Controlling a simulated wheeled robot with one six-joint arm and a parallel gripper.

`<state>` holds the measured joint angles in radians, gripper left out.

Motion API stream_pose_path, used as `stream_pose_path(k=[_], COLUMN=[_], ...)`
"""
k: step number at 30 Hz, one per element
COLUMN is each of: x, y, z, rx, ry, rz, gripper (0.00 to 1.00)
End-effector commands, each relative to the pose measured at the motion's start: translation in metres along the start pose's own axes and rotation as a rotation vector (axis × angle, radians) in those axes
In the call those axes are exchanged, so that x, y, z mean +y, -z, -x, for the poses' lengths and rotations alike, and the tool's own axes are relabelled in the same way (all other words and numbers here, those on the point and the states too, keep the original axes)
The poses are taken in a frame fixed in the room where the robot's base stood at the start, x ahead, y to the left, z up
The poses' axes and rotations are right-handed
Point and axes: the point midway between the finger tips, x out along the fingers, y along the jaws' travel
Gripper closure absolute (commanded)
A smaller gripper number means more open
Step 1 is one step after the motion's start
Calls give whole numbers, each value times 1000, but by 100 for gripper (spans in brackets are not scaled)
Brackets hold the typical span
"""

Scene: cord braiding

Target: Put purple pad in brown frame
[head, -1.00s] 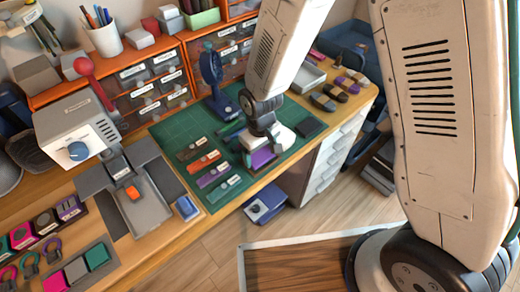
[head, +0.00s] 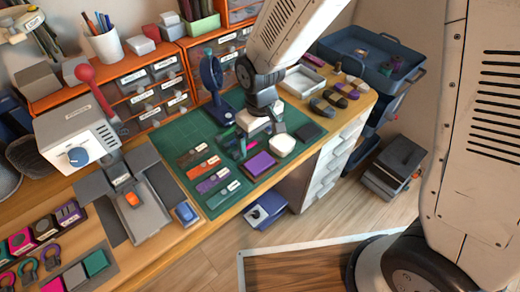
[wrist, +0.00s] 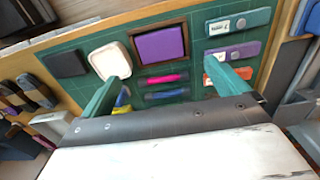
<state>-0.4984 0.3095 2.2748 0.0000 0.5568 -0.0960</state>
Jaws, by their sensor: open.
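The purple pad (head: 259,163) lies on the green mat near its front edge. In the wrist view the purple pad (wrist: 160,43) lies flat within the dark brown frame (wrist: 133,51), whose border shows around it. I cannot tell how deep it sits. My gripper (head: 238,142) is above the mat, behind the pad in the head view.
A white rounded block (wrist: 110,60) sits beside the frame, with a dark square pad (wrist: 65,64) beyond it. Several labelled strips (head: 205,172) lie on the mat (head: 215,133). A blue upright stand (head: 212,78) is behind them. A white tray (head: 303,81) stands farther right.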

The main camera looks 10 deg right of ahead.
Motion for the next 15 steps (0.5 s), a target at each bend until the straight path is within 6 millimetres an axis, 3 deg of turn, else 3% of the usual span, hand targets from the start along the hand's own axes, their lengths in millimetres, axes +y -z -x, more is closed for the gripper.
stream_pose_path(k=[6, 15], x=[0, 0], y=[0, -1], z=[32, 41], rx=[2, 0], ry=[0, 0], rz=[0, -1], gripper=[2, 2])
